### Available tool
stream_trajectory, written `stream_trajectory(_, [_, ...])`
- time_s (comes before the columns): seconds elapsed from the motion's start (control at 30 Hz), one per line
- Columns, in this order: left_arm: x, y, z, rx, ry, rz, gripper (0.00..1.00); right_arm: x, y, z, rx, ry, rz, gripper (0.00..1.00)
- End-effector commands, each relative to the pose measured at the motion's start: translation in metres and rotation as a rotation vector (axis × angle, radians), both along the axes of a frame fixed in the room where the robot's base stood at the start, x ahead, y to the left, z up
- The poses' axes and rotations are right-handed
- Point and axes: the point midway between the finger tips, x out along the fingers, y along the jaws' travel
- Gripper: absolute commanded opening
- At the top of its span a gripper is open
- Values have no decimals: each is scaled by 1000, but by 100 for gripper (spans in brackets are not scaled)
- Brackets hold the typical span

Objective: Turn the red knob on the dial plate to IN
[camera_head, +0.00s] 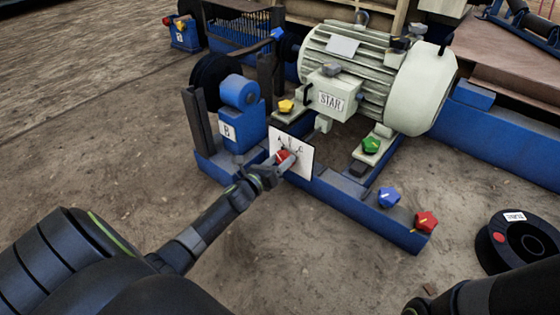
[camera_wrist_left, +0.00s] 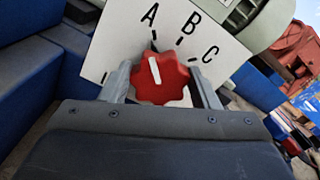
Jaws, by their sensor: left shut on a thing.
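The red knob (camera_head: 284,157) is on a white dial plate (camera_head: 305,159) standing on the blue frame. My left gripper (camera_head: 286,162) is shut on the knob, with one finger on each side, as the left wrist view shows (camera_wrist_left: 163,90). In that view the white pointer of the red knob (camera_wrist_left: 160,82) points up, slightly left, toward the mark under A. The plate (camera_wrist_left: 125,40) shows the letters A, B and C, with another mark at its left edge. I see no IN label. The knob's lower part is hidden by my gripper.
A pale motor (camera_head: 372,70) with a STAR box (camera_head: 328,97) stands behind the plate. Yellow (camera_head: 286,106), green (camera_head: 371,145), blue (camera_head: 388,197) and another red knob (camera_head: 426,221) are nearby. A black reel (camera_head: 515,243) lies on the ground at right. My right arm (camera_head: 500,295) shows at bottom right.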

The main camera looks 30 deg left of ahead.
Motion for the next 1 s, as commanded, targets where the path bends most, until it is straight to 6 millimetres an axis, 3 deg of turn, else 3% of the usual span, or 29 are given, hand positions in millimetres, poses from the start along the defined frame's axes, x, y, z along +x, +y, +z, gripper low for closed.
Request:
stream_trajectory(0.27, [0,1,0,-165,15,0,33,0,0,5,0,1,-1,36])
stream_trajectory(1.0, [0,4,-4,-861,69,0,33,1,0,35,-1,7,-4,36])
